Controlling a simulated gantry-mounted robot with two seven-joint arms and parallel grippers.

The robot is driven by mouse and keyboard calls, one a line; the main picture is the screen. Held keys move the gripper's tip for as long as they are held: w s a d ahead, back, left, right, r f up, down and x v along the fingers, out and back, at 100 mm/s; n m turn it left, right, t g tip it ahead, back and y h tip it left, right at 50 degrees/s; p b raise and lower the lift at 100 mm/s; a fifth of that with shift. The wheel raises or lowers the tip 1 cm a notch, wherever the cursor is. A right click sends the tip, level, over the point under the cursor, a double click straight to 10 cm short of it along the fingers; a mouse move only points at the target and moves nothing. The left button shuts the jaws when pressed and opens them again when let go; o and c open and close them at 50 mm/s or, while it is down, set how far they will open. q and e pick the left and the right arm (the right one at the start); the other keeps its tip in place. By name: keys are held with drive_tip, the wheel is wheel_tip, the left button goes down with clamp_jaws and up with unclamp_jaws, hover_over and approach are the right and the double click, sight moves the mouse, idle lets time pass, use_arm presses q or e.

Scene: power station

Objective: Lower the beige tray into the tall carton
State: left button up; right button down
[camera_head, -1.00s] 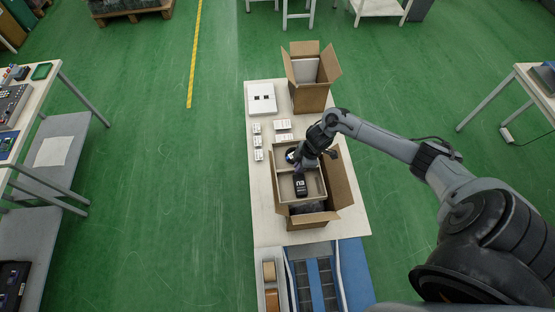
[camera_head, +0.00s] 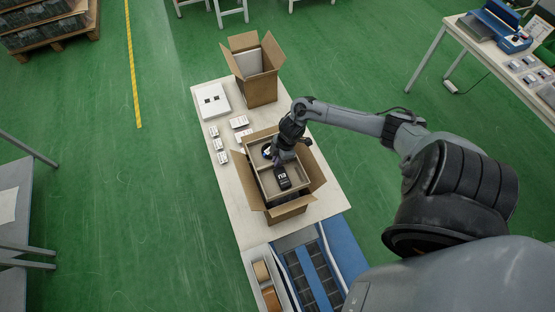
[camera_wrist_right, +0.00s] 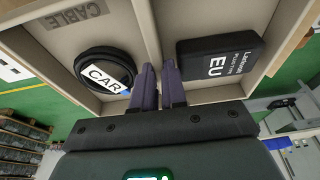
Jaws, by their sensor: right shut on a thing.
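The beige tray (camera_head: 255,172) is at the mouth of the near open carton (camera_head: 288,213), between its spread flaps; how deep it sits is unclear. Its divider (camera_wrist_right: 149,28) separates a coiled black cable (camera_wrist_right: 107,69) labelled CAR from a black box (camera_wrist_right: 219,59) marked EU. My right gripper (camera_head: 278,160) is shut on the divider; its purple fingers also show in the right wrist view (camera_wrist_right: 158,85). A second open carton (camera_head: 260,91) stands upright at the table's far end, with a pale panel inside. My left gripper is not in view.
A flat white box (camera_head: 211,100) and several small white packs (camera_head: 220,145) lie left of the cartons on the pale table (camera_head: 229,196). Green floor surrounds the table.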

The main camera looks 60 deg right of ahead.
wheel_tip(320, 180, down, 9)
drive_tip(key=b, duration=0.8)
drive_tip(key=shift+b, duration=0.35)
drive_tip(key=shift+f+b, duration=0.75)
drive_tip(key=shift+f, duration=0.75)
drive_tip(key=c, duration=1.1)
unclamp_jaws()
drive_tip(key=shift+c, duration=0.2)
drive_tip(key=shift+o, duration=0.2)
drive_tip(key=shift+r, duration=0.1)
